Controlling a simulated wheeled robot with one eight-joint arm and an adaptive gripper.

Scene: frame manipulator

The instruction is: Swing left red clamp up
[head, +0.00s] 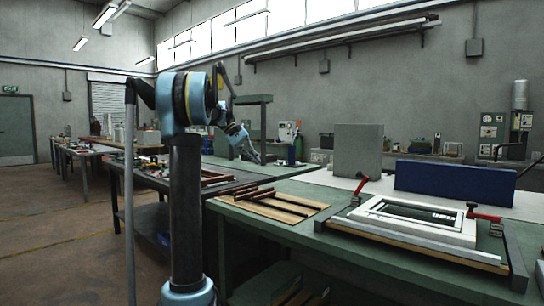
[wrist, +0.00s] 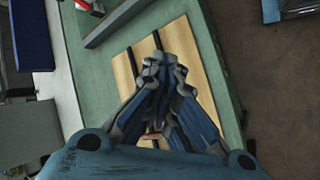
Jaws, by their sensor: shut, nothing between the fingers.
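The left red clamp (head: 360,187) is at the left back corner of the white frame (head: 410,218); its red handle slants up to the right in the head view. A second red clamp (head: 484,217) is at the frame's right side, its handle lying nearly flat. My gripper (head: 259,161) is well left of the left clamp, in the air and apart from it. In the wrist view my gripper (wrist: 161,62) is shut and empty above a wooden board. A red part (wrist: 84,4) shows at the top edge there; I cannot tell which clamp it belongs to.
A wooden board (head: 290,222) with dark bars lies on the green bench (head: 247,221), left of the frame's fixture. A grey block (head: 358,150) and a blue block (head: 455,182) stand behind the frame. Bare bench top shows between board and fixture.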

